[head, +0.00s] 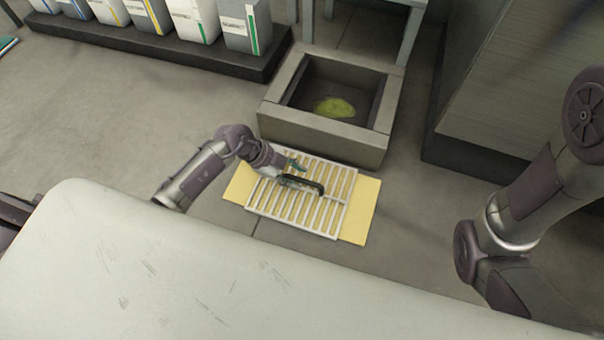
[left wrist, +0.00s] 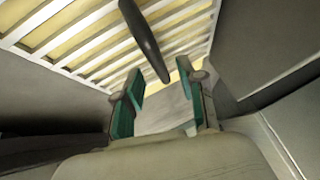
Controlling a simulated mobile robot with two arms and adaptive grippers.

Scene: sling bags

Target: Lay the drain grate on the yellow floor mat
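The drain grate (head: 318,211) is a pale slatted panel with a dark bar handle (head: 304,184). It lies over the yellow floor mat (head: 361,211), whose left and right ends show beyond it; yellow also shows between the slats. The grate looks flat, but its underside is hidden. My left gripper (head: 287,173) is at the handle. In the left wrist view its green-padded fingers (left wrist: 158,88) are spread apart, and the handle (left wrist: 146,38) is just ahead of and between the tips, not clamped. My right arm is at the right; its gripper is out of view.
An open grey basin (head: 322,130) with a yellow-green patch inside stands just behind the mat. A dark shelf (head: 160,40) with several boxes is at the back left. A grey cabinet (head: 510,90) is at the right. Floor left of the mat is clear.

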